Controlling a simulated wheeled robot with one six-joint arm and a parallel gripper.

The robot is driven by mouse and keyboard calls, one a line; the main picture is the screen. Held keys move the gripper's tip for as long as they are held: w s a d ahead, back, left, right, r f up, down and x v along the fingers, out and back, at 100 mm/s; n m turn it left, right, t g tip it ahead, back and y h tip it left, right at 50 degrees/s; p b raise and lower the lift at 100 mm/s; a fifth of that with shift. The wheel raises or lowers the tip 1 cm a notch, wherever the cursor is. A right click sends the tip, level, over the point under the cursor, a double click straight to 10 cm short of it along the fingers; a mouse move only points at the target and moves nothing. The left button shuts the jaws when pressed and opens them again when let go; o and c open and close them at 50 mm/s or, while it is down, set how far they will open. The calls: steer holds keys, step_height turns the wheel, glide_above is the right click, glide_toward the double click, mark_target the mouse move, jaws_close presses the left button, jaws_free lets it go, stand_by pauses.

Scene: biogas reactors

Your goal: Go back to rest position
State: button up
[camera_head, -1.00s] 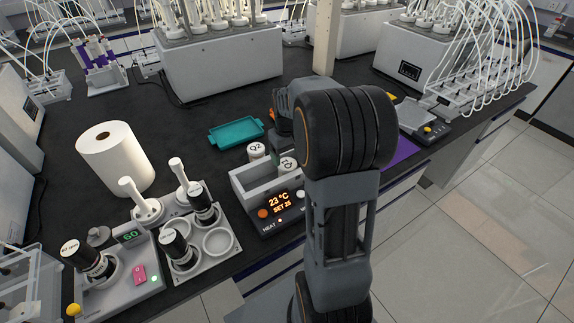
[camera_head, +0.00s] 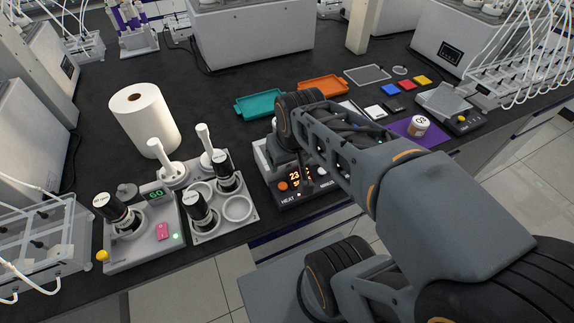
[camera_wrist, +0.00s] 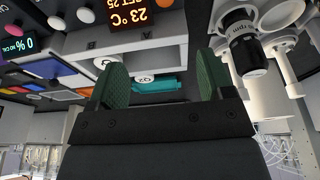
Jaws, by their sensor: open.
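My arm (camera_head: 430,200) reaches in the head view from the lower right to the middle, its far end over the heater block (camera_head: 290,200). The gripper itself is mostly hidden behind the arm there. In the wrist view my gripper (camera_wrist: 160,82) shows two green-padded fingers wide apart, with nothing held between them. Behind the fingers are the heater block's grey wall (camera_wrist: 150,52), its orange 23 °C display, and round white labelled lids. This view looks turned upside down.
A two-by-two holder (camera_head: 240,232) with dark bottles, a mixer (camera_head: 150,245) showing 60 and a paper roll (camera_head: 143,115) stand left. Teal (camera_head: 262,104) and orange (camera_head: 322,85) trays lie behind. A labelled jar (camera_head: 418,127) sits on a purple mat (camera_head: 402,128) at right.

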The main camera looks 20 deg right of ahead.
steer(key=shift+s+a+f, duration=0.2)
steer(key=shift+s+a, duration=0.15)
steer(key=shift+s, duration=0.15)
steer(key=shift+s+a+f, duration=0.15)
steer(key=shift+s+a, duration=0.2)
steer(key=shift+s, duration=0.15)
